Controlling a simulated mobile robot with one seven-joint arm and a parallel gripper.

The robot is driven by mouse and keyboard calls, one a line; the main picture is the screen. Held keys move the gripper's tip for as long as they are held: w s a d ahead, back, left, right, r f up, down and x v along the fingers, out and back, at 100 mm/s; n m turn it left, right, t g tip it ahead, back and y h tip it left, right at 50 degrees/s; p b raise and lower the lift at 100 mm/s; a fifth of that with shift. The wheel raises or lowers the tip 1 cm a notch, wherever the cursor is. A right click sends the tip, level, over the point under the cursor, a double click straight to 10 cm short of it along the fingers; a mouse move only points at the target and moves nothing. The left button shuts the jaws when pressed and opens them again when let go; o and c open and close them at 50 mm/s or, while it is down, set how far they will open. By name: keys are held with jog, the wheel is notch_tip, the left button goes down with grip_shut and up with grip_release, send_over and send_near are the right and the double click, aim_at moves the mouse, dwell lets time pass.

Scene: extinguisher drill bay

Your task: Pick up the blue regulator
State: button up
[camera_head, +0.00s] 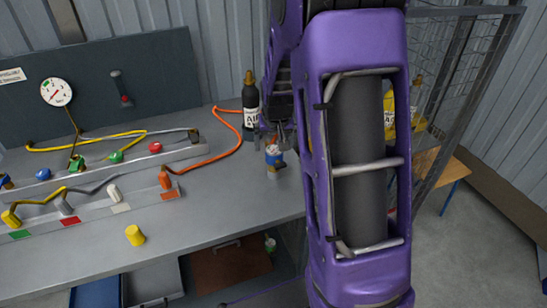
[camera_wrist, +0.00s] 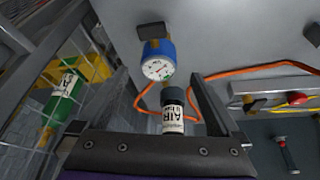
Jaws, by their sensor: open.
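The blue regulator (camera_head: 273,153) stands near the right end of the grey workbench, in front of the black cylinder labelled AIR. In the wrist view the regulator (camera_wrist: 158,50) has a blue body, a white dial face, a brass fitting and a dark block at its top. My gripper (camera_head: 272,136) is open and just above the regulator in the head view. In the wrist view my gripper (camera_wrist: 158,78) has its two fingers spread, with the regulator seen between and beyond their tips. No contact shows. My arm hides part of the bench's right side.
The AIR cylinder (camera_head: 250,106) stands close behind, with an orange hose (camera_head: 229,147) curving beside it. Rails with coloured valves (camera_head: 118,157) and a yellow cup (camera_head: 135,235) lie to the left. A wire cage (camera_head: 465,50) stands right. The bench front middle (camera_head: 225,215) is clear.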

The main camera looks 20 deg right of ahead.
aim_at(274, 151)
jog(key=x, duration=0.6)
jog(key=shift+d+f, duration=0.1)
jog(key=shift+f, duration=0.15)
jog(key=shift+r, duration=0.1)
jog(key=c, duration=1.5)
notch_tip(274, 151, up, 10)
jog(key=shift+w+p, duration=0.1)
jog(key=shift+p, duration=0.2)
